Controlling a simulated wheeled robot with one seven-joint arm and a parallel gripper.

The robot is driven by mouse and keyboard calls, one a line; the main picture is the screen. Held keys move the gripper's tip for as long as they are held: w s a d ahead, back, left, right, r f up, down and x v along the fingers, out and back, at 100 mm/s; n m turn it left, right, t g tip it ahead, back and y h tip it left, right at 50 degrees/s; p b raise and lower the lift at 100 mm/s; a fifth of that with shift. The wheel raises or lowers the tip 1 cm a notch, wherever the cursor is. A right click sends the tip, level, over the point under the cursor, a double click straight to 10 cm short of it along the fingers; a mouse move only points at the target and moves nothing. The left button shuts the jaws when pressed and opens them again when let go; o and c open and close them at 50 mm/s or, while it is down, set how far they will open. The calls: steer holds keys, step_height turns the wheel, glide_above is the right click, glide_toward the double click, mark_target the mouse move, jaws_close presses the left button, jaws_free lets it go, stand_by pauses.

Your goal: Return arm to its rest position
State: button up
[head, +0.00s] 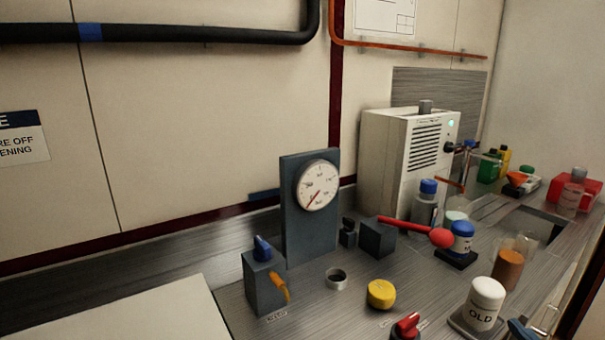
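My arm and gripper do not show in the head view, so I cannot see where they are. The grey worktop (215,246) shows with its devices on it, and no gripper is over the part in view. A round dial gauge (317,186) is mounted on an upright dark grey panel (310,236). In front of it stands a dark grey block (265,287) with a blue knob on top and an orange lever at its side.
A beige vented box (395,160) stands at the back. A red-handled lever (405,226), yellow cap (381,294), white jar marked OLD (484,305) and several bottles crowd the right side. A pale flat surface (130,315) fills the lower left, clear of objects.

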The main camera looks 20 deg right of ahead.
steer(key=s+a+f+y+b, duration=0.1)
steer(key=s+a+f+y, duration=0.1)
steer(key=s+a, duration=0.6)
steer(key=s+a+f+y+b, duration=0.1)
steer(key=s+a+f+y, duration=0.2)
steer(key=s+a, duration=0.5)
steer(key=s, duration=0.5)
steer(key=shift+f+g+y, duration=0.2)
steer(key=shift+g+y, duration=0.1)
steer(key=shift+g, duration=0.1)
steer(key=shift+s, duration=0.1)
